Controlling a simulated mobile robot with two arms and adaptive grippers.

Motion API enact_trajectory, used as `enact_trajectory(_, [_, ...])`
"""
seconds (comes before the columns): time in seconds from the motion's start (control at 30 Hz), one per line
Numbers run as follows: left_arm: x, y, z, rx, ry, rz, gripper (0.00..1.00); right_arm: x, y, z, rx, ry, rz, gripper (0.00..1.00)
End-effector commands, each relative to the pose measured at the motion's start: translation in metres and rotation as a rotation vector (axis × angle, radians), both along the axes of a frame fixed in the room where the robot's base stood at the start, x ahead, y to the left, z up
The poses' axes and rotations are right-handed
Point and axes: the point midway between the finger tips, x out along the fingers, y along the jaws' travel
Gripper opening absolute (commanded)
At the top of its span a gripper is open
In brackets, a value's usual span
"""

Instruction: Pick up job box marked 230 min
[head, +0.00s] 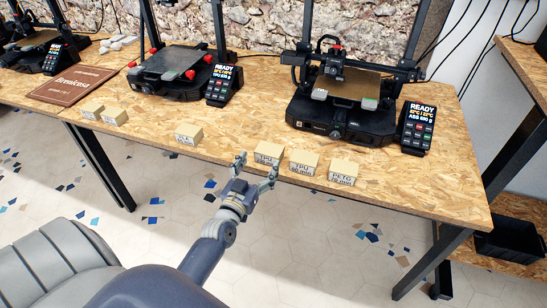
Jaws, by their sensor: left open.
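Several small tan job boxes with white labels stand along the front of the wooden table. My left gripper (256,166) is open and empty, at the table's front edge. Its fingers are apart, just in front of a box labelled TPU (269,153); I cannot read that box's lower line. To its right stand a TPU box (304,162), whose small second line looks like 90 min, and a PETG box (343,173) with unclear minutes. A box to the left (188,134) and two further left, one of them here (114,116), have labels too small to read. No 230 min mark is legible. My right gripper is out of view.
A printer (340,110) with a READY display (417,125) stands behind the boxes. Another printer (170,75) stands further left, near a brown sign (73,85). The table (440,185) is bare at front right. A black bin (508,240) sits at lower right.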

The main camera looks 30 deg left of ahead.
Motion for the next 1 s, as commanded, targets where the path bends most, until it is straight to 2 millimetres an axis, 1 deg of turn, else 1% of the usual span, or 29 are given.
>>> enact_trajectory(0.03, [0.008, 0.001, 0.0, 0.0, -0.001, -0.001, 0.77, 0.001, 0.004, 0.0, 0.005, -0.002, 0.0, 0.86])
enact_trajectory(0.17, [0.021, 0.003, 0.0, -0.002, 0.001, -0.002, 0.77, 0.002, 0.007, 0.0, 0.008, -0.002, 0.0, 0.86])
enact_trajectory(0.27, [0.025, 0.004, -0.001, -0.002, 0.003, -0.002, 0.77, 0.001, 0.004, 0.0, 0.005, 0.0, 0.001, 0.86])
enact_trajectory(0.37, [0.034, 0.005, 0.0, -0.001, 0.001, -0.002, 0.77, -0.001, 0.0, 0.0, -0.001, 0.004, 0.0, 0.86])
enact_trajectory(0.5, [0.055, 0.007, 0.0, -0.001, 0.001, -0.001, 0.77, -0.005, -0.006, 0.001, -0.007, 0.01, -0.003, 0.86])
enact_trajectory(0.63, [0.07, 0.01, -0.001, -0.001, 0.002, -0.002, 0.77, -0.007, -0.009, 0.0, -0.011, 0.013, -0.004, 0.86])
enact_trajectory(0.73, [0.075, 0.011, -0.001, -0.001, 0.003, -0.002, 0.77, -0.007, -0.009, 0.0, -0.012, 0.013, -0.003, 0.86])
enact_trajectory(0.97, [0.076, 0.011, -0.002, -0.002, 0.004, -0.002, 0.77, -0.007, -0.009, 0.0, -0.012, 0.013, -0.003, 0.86])
enact_trajectory(1.0, [0.076, 0.011, -0.002, -0.002, 0.004, -0.002, 0.7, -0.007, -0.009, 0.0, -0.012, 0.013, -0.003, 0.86])
